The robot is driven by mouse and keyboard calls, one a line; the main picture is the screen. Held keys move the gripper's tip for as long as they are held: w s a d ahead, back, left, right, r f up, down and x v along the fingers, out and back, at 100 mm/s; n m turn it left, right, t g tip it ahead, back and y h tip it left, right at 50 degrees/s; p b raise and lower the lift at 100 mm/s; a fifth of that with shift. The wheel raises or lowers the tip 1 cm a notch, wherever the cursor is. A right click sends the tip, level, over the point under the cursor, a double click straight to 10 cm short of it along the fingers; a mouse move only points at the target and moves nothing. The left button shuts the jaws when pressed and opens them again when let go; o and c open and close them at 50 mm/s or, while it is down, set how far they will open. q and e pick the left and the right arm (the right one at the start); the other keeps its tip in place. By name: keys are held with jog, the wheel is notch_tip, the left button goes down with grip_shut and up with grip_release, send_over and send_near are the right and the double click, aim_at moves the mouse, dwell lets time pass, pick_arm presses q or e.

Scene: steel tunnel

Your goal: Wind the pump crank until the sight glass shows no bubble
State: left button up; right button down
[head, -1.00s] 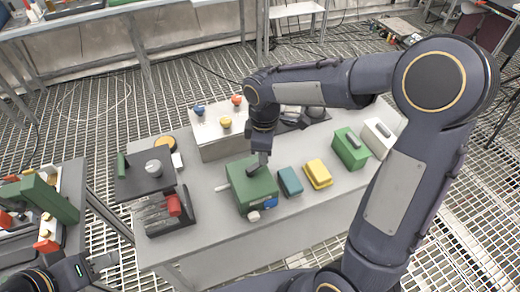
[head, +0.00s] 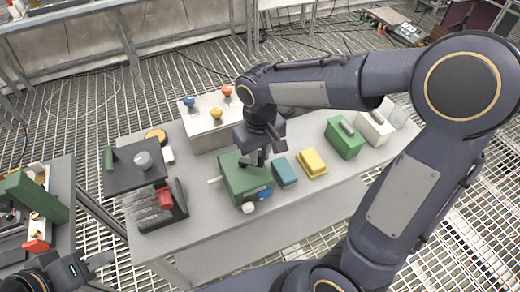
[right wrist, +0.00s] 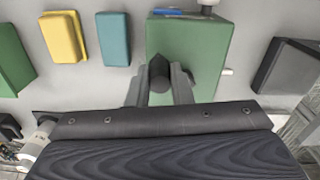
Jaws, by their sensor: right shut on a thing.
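The pump appears to be the green box (head: 240,180) at the middle of the grey bench, with a blue part (head: 265,194) and a white knob (head: 250,208) on its near side. My right gripper (head: 254,160) is over its top, shut on a dark upright crank grip (right wrist: 159,72), which shows between the two fingers in the right wrist view. The rest of the crank is mostly hidden by the gripper. I cannot make out the sight glass or any bubble. My left gripper (head: 98,262) is at the lower left, away from the pump, its jaw opening unclear.
Right of the pump are a teal block (head: 285,172), a yellow block (head: 312,162) and a green case (head: 344,138). A light box with coloured knobs (head: 207,125) stands behind. A dark stand with a red part (head: 160,207) is at left. The bench front is clear.

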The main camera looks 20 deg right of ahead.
aim_at(250, 179)
jog(key=m, duration=0.2)
jog(key=s+a+m, duration=0.1)
jog(key=m, duration=0.2)
jog(key=shift+s+a+m, duration=0.2)
jog(key=shift+a+m, duration=0.1)
jog(key=shift+a, duration=0.05)
jog(key=shift+s+a+m+b, duration=0.15)
jog(key=shift+a+m, duration=0.3)
jog(key=shift+m, duration=0.65)
jog(key=shift+s+a+m+b, duration=0.1)
jog(key=shift+a+m+b, duration=0.25)
jog(key=shift+m, duration=0.75)
jog(key=shift+a, duration=0.1)
jog(key=c, duration=1.3)
grip_release()
notch_tip(250, 179, up, 8)
jog(key=shift+f+p, duration=0.1)
jog(key=shift+p, duration=0.3)
